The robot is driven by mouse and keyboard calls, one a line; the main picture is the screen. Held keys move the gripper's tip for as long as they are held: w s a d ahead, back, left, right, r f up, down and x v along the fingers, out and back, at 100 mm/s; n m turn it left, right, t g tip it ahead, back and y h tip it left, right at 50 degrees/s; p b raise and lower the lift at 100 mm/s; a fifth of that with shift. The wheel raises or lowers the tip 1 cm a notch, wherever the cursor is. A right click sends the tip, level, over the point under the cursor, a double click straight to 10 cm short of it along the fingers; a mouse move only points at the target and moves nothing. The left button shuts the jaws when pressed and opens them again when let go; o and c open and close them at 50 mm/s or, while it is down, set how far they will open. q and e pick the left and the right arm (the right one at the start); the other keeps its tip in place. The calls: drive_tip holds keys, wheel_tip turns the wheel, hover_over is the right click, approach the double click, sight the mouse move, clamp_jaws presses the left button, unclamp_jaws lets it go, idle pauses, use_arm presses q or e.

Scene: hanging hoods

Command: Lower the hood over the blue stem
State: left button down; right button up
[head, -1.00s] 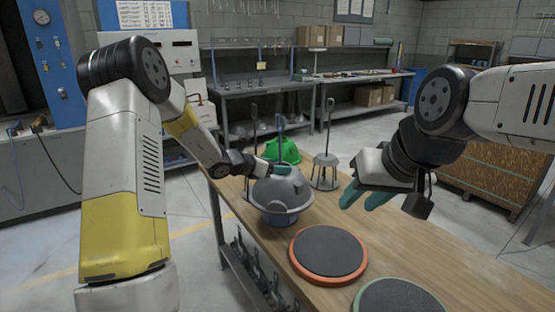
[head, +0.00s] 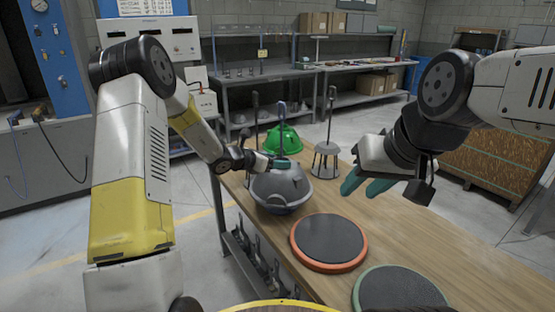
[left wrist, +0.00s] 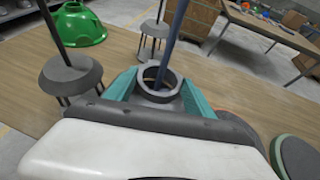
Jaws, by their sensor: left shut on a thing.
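A grey domed hood (head: 284,187) is at the left edge of the wooden table in the head view. My left gripper (head: 281,164) is above its crown, shut on the hood's grey top ring (left wrist: 158,84), which lies between teal fingers in the left wrist view. The blue stem (head: 280,130) stands upright above the hood. In the left wrist view the blue stem (left wrist: 174,35) passes through the ring, so the ring is around it. The stem's foot is hidden by the hood. My right gripper (head: 366,185) hangs over the table, teal fingers apart and empty.
A green hood (head: 283,138) sits behind the grey one. Dark stems on stool-like stands are on either side, one at the right (head: 327,158) and one at the left (left wrist: 70,75). An orange-rimmed disc (head: 296,249) and a green-rimmed disc (head: 357,293) lie nearer on the table.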

use_arm(q)
drive_tip(key=shift+f, duration=0.4)
idle(0.5)
drive_tip(key=shift+c, duration=1.4)
unclamp_jaws()
